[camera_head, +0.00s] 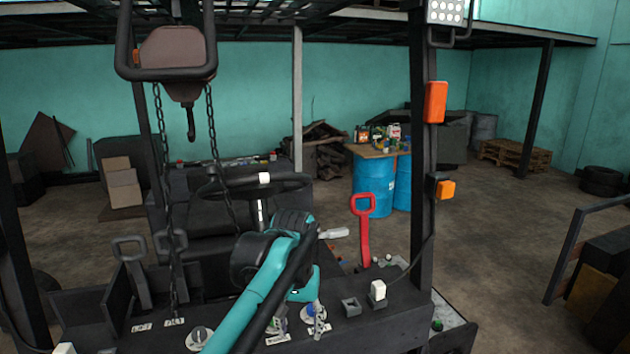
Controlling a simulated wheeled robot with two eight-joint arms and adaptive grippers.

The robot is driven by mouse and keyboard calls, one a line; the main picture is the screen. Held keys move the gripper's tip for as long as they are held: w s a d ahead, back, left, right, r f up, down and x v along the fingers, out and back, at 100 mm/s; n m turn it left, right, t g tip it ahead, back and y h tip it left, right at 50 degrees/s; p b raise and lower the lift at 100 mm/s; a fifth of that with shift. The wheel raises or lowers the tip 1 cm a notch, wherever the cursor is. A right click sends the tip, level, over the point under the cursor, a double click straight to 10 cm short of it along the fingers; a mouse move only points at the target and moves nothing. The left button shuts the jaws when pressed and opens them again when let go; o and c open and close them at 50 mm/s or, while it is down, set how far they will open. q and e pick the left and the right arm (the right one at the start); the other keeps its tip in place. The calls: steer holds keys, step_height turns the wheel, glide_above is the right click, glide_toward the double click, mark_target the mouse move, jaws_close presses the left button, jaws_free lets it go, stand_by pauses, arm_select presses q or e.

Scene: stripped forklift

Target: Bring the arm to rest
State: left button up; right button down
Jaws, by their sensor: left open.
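My left arm (262,290), teal and black, rises from the bottom edge and bends at dark joints in front of the steering wheel. My left gripper (311,311) hangs low over the forklift's dark control panel (345,322), close to the small knobs there. It is open and I see nothing held in it. The arm hides part of it, and I cannot tell whether it touches a knob. My right gripper is not in view.
The steering wheel (264,179) is just behind the arm. A red lever (365,230) and a white switch (378,291) stand to the right. A dark mast post (420,160) rises beyond them. Chains with a hook (190,120) hang at left. Blue barrels (374,188) stand farther back.

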arm_select(q)
steer(key=s+a+f+t+b, duration=0.2)
steer(key=s+a+f+b, duration=0.2)
steer(key=f, duration=0.8)
steer(key=s+a+f+n+t+b, duration=0.1)
steer(key=s+a+f+t+b, duration=0.1)
steer(key=s+a+f+b, duration=0.3)
steer(key=s+a+f+t+b, duration=0.2)
steer(key=s+a+f+b, duration=0.3)
steer(key=s+f+b, duration=0.4)
step_height(320, 180, down, 11)
steer(key=b, duration=0.6)
steer(key=shift+s+a+r, duration=0.2)
steer(key=shift+s+a, duration=0.05)
steer(key=shift+s, duration=0.1)
